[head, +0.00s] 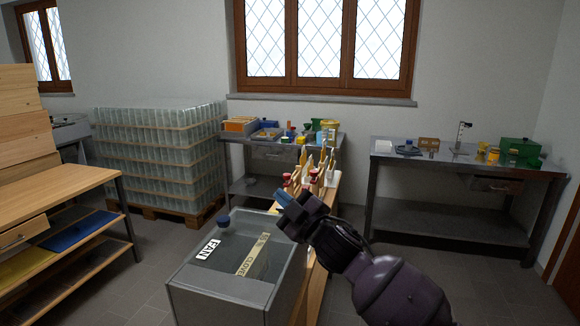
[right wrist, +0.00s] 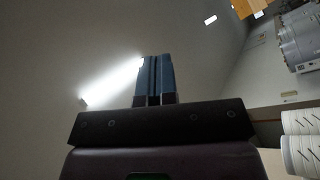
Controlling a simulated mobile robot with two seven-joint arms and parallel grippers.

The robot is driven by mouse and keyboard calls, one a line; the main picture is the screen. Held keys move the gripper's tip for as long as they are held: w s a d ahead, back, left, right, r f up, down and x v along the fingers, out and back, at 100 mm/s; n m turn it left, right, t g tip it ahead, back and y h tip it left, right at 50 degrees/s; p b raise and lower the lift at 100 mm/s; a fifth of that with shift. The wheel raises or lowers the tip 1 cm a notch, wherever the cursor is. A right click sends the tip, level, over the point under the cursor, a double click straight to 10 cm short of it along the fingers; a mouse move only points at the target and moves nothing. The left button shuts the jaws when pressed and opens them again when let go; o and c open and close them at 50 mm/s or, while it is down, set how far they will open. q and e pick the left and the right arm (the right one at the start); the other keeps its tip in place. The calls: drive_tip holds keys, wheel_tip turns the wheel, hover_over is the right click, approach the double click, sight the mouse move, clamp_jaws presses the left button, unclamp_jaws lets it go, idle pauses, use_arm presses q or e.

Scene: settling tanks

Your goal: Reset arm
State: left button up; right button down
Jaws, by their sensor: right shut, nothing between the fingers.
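My right gripper (head: 283,198) is raised above the far right part of a grey glass-topped tank box (head: 215,284) in the head view. Its blue fingers are shut together with nothing between them, as the right wrist view also shows (right wrist: 155,80). In that view the fingers point toward a bare ceiling with a bright light strip. My left gripper is in neither view.
Bottles stand behind the gripper. A wooden bench (head: 70,190) is left, a steel table (head: 460,165) right, stacked glass jars (head: 158,155) behind. Floor shows between them.

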drive_tip(key=s+d+f+m+h, duration=0.5)
drive_tip(key=s+d+f+m, duration=0.15)
drive_tip(key=d+f, duration=0.4)
drive_tip(key=s+d+f+m+h, duration=0.6)
drive_tip(key=d+f, duration=0.3)
drive_tip(key=f, duration=0.3)
drive_tip(key=s+d+f+m+g+h, duration=0.1)
drive_tip(key=s+d+f, duration=0.3)
drive_tip(key=s+f, duration=0.4)
drive_tip(key=s+d+f+m+g+h, duration=0.1)
drive_tip(key=s+d+f+m+g, duration=0.2)
drive_tip(key=s+f, duration=0.6)
drive_tip(key=s+d, duration=0.2)
drive_tip(key=s, duration=0.3)
drive_tip(key=shift+s+h, duration=0.3)
drive_tip(key=shift+s, duration=0.05)
